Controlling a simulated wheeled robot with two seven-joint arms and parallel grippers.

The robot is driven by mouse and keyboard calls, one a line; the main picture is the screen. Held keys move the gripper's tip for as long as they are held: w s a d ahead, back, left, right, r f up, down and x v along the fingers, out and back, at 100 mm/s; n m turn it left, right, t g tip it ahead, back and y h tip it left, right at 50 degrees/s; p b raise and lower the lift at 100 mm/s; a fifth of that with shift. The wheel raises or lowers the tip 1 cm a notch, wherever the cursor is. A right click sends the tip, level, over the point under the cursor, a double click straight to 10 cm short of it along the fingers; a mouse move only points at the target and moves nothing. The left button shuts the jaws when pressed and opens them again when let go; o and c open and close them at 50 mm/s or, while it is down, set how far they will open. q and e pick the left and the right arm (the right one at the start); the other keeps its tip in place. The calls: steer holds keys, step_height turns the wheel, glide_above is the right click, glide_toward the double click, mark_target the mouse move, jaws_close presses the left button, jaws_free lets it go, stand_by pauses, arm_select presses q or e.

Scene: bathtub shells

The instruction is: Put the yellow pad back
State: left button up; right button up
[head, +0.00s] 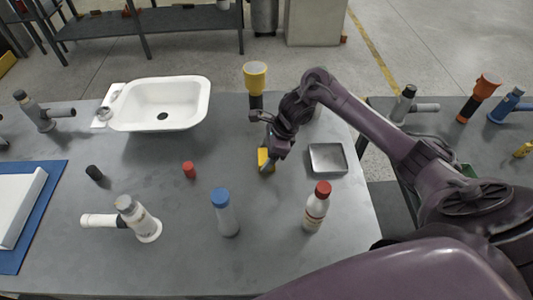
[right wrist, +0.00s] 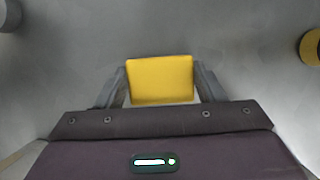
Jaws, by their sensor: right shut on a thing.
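The yellow pad (head: 264,158) is near the middle of the table, left of a small square metal tray (head: 328,158). My right gripper (head: 269,165) is shut on the pad, with its fingers on two opposite sides. In the right wrist view the yellow pad (right wrist: 160,79) sits between the two fingers of my right gripper (right wrist: 161,84), over grey surface. I cannot tell whether the pad touches the table. The tray's inside looks empty. My left gripper is in neither view.
A white basin (head: 160,103) stands at the back left. A yellow-topped tool (head: 255,80) stands behind the pad. A blue-capped bottle (head: 225,213), a red-capped bottle (head: 316,207) and a red cap (head: 189,170) stand nearby. A white pipe fitting (head: 135,220) is front left.

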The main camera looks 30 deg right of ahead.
steer(key=o, duration=1)
steer(key=shift+r, duration=0.1)
steer(key=p+v, duration=0.1)
steer(key=v, duration=1)
steer(key=shift+s+d+r, duration=0.1)
steer(key=shift+r, duration=0.3)
